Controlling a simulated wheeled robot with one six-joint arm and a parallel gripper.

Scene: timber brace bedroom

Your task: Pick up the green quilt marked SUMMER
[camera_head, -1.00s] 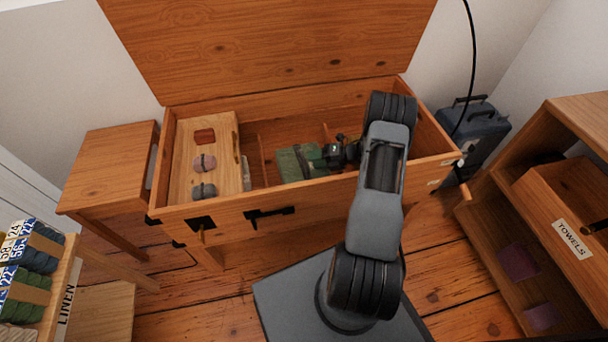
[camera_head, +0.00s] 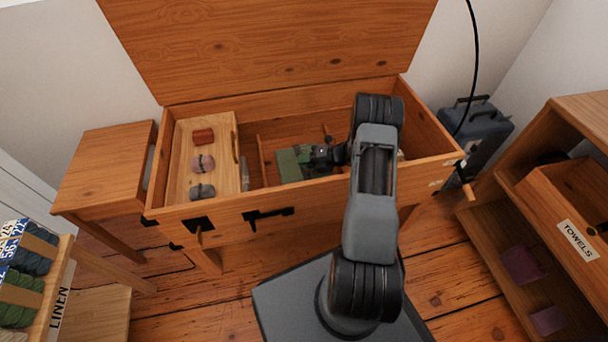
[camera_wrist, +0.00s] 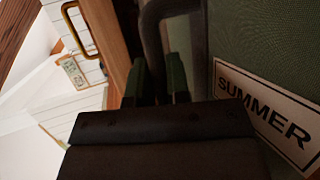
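The green quilt (camera_head: 289,165) lies in the open chest, right of the wooden tray. In the wrist view its green side (camera_wrist: 265,45) fills the right, with a pale label reading SUMMER (camera_wrist: 262,112). A dark loop, like a carry handle (camera_wrist: 172,10), stands beside the quilt. My gripper (camera_head: 324,154) is down in the chest at the quilt's right side. In the wrist view my gripper's two fingers (camera_wrist: 157,82) stand a little apart, with part of the dark loop between or just behind them. I cannot tell whether they press on it.
The chest (camera_head: 310,200) has its lid up at the back. A tray (camera_head: 210,143) with several small rolled items sits at its left end. A low divider (camera_head: 262,160) is left of the quilt. A TOWELS shelf unit (camera_head: 570,200) stands right and a LINEN rack (camera_head: 58,305) left.

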